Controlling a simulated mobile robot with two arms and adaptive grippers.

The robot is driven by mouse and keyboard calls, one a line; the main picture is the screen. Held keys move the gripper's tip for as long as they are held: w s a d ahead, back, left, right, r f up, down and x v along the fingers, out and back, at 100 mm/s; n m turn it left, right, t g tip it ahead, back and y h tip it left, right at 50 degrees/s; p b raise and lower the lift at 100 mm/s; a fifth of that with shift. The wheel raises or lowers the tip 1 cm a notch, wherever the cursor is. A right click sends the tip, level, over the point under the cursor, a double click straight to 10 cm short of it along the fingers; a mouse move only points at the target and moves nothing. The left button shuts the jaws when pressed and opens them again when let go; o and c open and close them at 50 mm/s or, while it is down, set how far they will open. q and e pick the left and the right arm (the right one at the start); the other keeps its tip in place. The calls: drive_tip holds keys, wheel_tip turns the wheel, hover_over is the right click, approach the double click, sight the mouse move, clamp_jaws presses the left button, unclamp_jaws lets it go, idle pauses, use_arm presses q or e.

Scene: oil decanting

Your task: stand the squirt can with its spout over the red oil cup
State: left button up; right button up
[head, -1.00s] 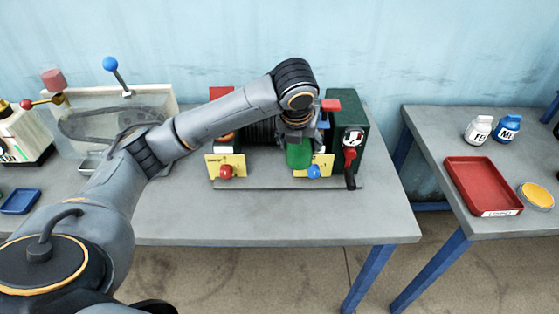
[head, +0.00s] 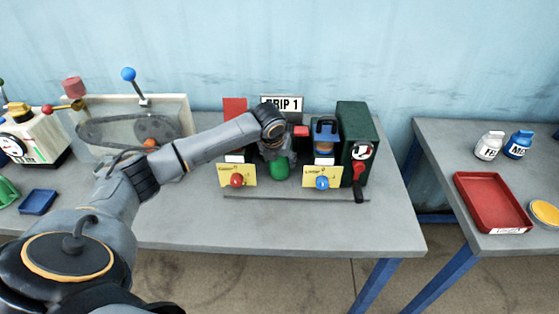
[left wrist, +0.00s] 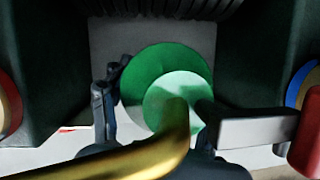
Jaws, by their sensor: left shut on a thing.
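My left gripper (head: 277,150) is shut on the green squirt can (head: 279,169), between the two yellow-labelled stands. In the left wrist view the round green can (left wrist: 150,75) shows between the dark fingers, with its brass spout (left wrist: 172,140) crossing the lower part. A red block (head: 301,132), seemingly the can's lever end, sticks out right of the gripper. The red oil cup is hidden behind my forearm; an upright red plate (head: 235,110) and a red knob (head: 236,180) mark the left stand. I cannot tell where the spout tip lies. My right gripper is out of view.
The right stand has a blue-framed oil cup (head: 325,138) and a blue knob (head: 322,182). A dark green box (head: 358,140) stands at its right. The bench front (head: 290,225) is clear. A red tray (head: 492,200) lies on the right table.

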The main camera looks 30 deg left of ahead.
use_arm(q)
drive_tip(key=shift+w+f, duration=0.1)
drive_tip(key=shift+f, duration=0.4)
drive_tip(key=o, duration=1.4)
drive_tip(key=shift+f, duration=0.2)
drive_tip(key=shift+o, duration=0.2)
drive_tip(key=v, duration=1.2)
drive_tip(key=shift+r, duration=0.2)
drive_tip(key=shift+f, duration=0.1)
